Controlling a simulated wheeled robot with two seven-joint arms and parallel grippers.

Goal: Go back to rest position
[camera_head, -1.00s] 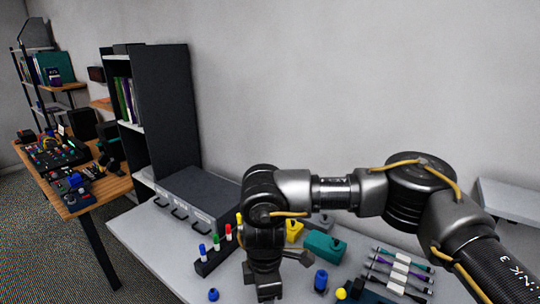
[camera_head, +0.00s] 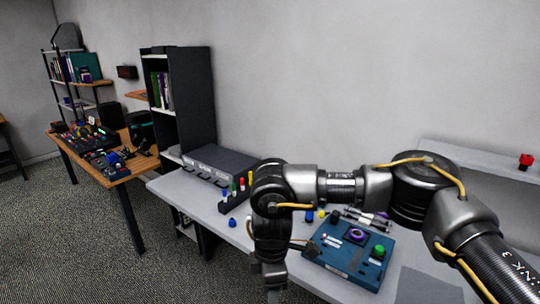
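My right arm (camera_head: 340,187) comes in from the right, reaches across above the grey worktable (camera_head: 207,203) and bends down at its wrist. My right gripper (camera_head: 274,293) points down at the bottom edge of the picture, in front of the table's near edge. Its fingertips are small, dark and partly cut off, so its opening cannot be made out. No object shows in it. My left gripper is not in view.
A blue box (camera_head: 345,268) with a green knob (camera_head: 379,252) lies on the table right of my wrist. A rack with coloured pegs (camera_head: 232,207) and a grey drawer unit (camera_head: 219,163) stand left. A wooden table (camera_head: 120,172) and dark shelf (camera_head: 190,95) are farther left. Open carpet lies front left.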

